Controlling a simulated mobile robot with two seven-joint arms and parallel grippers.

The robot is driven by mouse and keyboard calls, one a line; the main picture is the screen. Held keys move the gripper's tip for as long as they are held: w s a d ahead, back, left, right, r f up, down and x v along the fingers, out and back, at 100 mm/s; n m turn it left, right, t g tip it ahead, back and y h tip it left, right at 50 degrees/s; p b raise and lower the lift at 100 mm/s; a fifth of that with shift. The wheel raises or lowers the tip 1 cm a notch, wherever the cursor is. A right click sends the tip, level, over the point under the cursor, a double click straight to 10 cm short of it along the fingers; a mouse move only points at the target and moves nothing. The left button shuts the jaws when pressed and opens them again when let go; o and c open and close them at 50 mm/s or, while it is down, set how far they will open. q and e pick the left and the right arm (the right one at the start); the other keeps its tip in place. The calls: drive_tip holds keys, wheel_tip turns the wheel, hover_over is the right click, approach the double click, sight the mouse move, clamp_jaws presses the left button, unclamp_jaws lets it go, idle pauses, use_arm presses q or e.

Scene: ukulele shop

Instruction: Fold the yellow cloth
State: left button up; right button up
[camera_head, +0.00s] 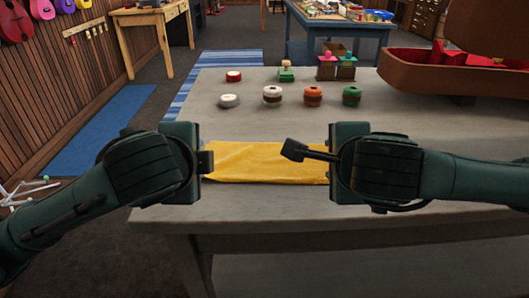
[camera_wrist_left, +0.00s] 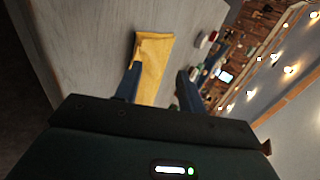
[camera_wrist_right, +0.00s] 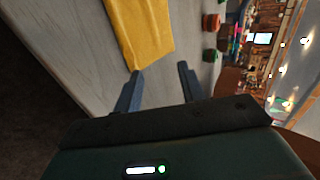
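The yellow cloth (camera_head: 255,162) lies on the grey table as a flat strip running left to right, near the front edge. It also shows in the left wrist view (camera_wrist_left: 155,55) and the right wrist view (camera_wrist_right: 140,32). My left gripper (camera_head: 208,161) is at the cloth's left end; its fingers (camera_wrist_left: 158,84) are apart, with part of the cloth seen between them. My right gripper (camera_head: 294,150) is over the cloth's right part, hiding its right end; its fingers (camera_wrist_right: 160,80) are apart with nothing between them. I cannot tell whether either gripper touches the cloth.
Behind the cloth stand several small round items, including a white one (camera_head: 229,101), an orange one (camera_head: 313,95) and a green one (camera_head: 352,95). A brown open case with red lining (camera_head: 425,72) is at the back right. Bare table (camera_head: 440,125) lies between.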

use_arm(q)
drive_tip(key=s+r, duration=0.4)
drive_tip(key=r, duration=0.1)
drive_tip(key=shift+s+r, duration=0.15)
drive_tip(key=shift+r, duration=0.05)
use_arm(e)
drive_tip(key=s+r, duration=0.4)
drive_tip(key=r, duration=0.1)
drive_tip(key=shift+s+r, duration=0.15)
